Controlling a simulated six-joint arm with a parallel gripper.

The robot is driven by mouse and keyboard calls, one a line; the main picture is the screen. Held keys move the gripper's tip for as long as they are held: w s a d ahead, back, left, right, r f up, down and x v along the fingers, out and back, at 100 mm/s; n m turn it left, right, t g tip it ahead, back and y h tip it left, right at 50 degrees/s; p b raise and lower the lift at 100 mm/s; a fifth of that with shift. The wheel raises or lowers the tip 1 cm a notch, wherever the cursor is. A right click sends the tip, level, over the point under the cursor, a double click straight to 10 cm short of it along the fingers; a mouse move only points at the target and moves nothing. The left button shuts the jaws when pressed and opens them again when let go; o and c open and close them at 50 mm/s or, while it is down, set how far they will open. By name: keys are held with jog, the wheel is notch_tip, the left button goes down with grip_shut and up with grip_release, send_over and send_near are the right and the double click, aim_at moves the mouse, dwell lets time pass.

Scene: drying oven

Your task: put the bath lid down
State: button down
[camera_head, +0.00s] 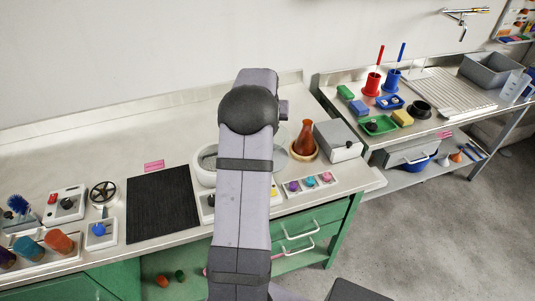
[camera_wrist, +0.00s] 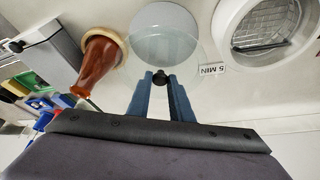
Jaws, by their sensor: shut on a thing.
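My gripper (camera_wrist: 165,84) is shut on the small black knob (camera_wrist: 160,77) of the bath lid. The lid is a clear, see-through disc (camera_wrist: 205,62), hard to make out, held over the bench. The open bath (camera_wrist: 226,30), a white ring with a wire rack inside, is at the right in the wrist view.
A flask of red-brown liquid (camera_head: 304,140) stands on a cork ring close to the lid, with a grey box (camera_head: 338,141) beside it. A "5 MIN" label (camera_wrist: 212,70) lies near the bath. A black mat (camera_head: 162,205) and several small devices are to the left.

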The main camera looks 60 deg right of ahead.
notch_tip(320, 180, down, 9)
jog(key=p, duration=0.3)
jog(key=shift+f, duration=0.15)
dwell(0.3)
jog(key=shift+f, duration=0.1)
jog(key=shift+f, duration=0.15)
jog(key=c, duration=1.6)
grip_release()
jog(key=shift+r, duration=0.3)
jog(key=b+v, duration=0.3)
jog(key=v, duration=0.9)
jog(key=shift+f, duration=0.1)
